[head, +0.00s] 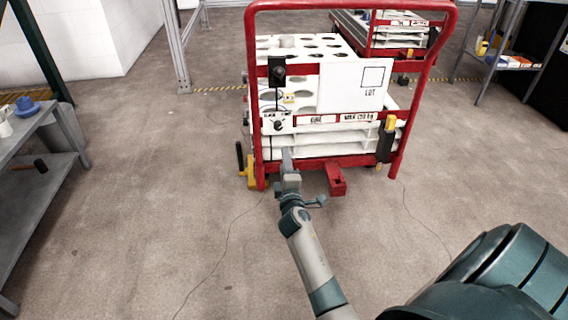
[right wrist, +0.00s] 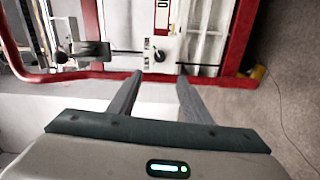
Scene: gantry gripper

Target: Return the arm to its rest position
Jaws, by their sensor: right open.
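My right gripper (head: 288,162) reaches forward from the lower right in the head view, in front of the lower left of a red-framed cart (head: 450,45). In the right wrist view the two fingers of the gripper (right wrist: 156,88) are apart, with nothing between them. Beyond the fingertips are the cart's red rail (right wrist: 215,72) and a white control box (right wrist: 157,50) with a dark knob. I cannot tell whether the fingertips touch the cart. My left gripper is not in view.
The cart holds a white rack (head: 300,45) with round holes. A grey table (head: 45,185) stands at left with a blue item on it. Shelving (head: 515,45) is at the upper right. The floor (head: 160,210) between table and cart is clear.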

